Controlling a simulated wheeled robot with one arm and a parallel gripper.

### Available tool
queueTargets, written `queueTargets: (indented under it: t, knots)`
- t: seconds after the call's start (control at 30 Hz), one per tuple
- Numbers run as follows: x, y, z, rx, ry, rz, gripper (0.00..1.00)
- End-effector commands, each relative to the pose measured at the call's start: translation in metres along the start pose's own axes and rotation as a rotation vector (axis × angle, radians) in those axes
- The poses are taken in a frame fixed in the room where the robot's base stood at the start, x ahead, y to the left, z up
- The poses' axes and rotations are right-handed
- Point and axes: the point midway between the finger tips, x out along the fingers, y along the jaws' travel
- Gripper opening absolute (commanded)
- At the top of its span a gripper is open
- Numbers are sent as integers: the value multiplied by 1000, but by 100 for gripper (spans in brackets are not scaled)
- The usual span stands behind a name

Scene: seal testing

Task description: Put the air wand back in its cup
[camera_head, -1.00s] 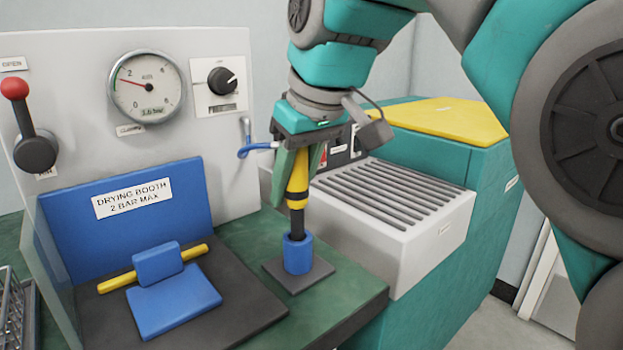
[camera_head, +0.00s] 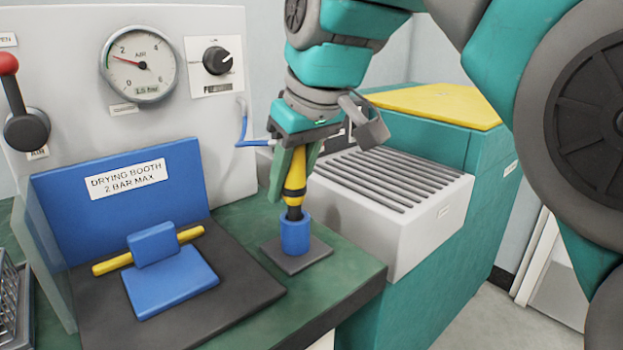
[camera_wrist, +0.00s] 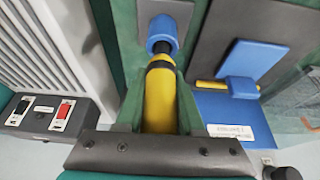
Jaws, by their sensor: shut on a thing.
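The air wand (camera_head: 295,182) is yellow with black bands and stands upright. My gripper (camera_head: 293,172) is shut on its yellow body from above. The wand's dark lower end goes into the blue cup (camera_head: 295,236), which stands on a dark square base near the bench's front right. In the wrist view the wand (camera_wrist: 159,103) lies between my two green fingers (camera_wrist: 160,118), and its tip meets the mouth of the cup (camera_wrist: 162,31). How deep the tip sits is hidden by the cup wall. A blue hose (camera_head: 243,130) runs from the panel towards the wand.
A blue drying booth (camera_head: 110,215) holds a yellow rod under a blue block (camera_head: 153,245) at left. A gauge (camera_head: 139,62), a knob (camera_head: 217,57) and a red-tipped lever (camera_head: 20,105) are on the panel. A white slatted unit (camera_head: 425,215) stands close at right.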

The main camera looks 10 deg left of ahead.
Motion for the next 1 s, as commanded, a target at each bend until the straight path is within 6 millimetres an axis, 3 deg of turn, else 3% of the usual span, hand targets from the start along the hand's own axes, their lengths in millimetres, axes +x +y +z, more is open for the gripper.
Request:
queueTargets:
  t: [0.97,1.0]
  knots:
    - [10,0,4,0,1,0,0]
    - [10,0,4,0,1,0,39]
